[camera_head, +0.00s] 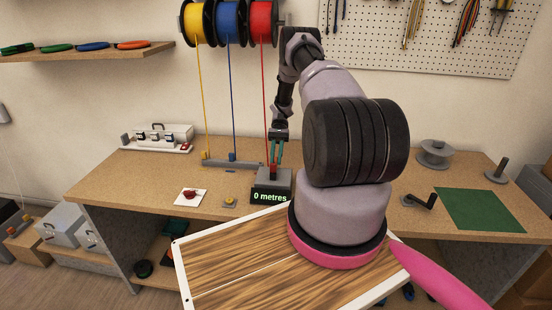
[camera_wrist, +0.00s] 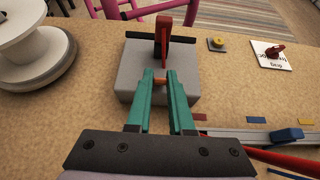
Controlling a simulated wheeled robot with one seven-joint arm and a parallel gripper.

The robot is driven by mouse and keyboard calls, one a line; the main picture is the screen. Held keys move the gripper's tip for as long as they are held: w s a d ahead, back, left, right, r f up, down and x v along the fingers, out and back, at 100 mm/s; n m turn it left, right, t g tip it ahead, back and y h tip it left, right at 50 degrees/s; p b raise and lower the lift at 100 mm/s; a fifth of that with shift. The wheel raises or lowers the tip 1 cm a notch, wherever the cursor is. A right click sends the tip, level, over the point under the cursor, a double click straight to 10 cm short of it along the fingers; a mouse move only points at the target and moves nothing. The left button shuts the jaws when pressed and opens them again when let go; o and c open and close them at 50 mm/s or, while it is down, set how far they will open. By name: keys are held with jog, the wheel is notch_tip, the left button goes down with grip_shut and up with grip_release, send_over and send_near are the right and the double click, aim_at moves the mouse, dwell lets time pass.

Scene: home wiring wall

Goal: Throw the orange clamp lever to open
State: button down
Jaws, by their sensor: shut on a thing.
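A grey block device (camera_wrist: 130,75) stands on the workbench, with a "0 metres" display (camera_head: 270,197) on its front in the head view. A red upright part (camera_wrist: 162,35) rises from its top. The small orange clamp lever (camera_wrist: 160,82) shows between my teal fingertips in the wrist view. My gripper (camera_head: 275,160) reaches down to the top of the block, and it also shows in the wrist view (camera_wrist: 160,77). It is shut on the lever. The fingers hide part of the lever, and I cannot make it out in the head view.
Yellow, blue and red wire spools (camera_head: 230,22) hang above, their wires running down to a grey rail (camera_head: 232,162) beside the block. A grey spool (camera_head: 434,155) stands at right.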

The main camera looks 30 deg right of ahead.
jog(key=c, duration=0.8)
grip_release()
jog(key=v, duration=0.7)
jog(key=shift+w+d+r, duration=0.1)
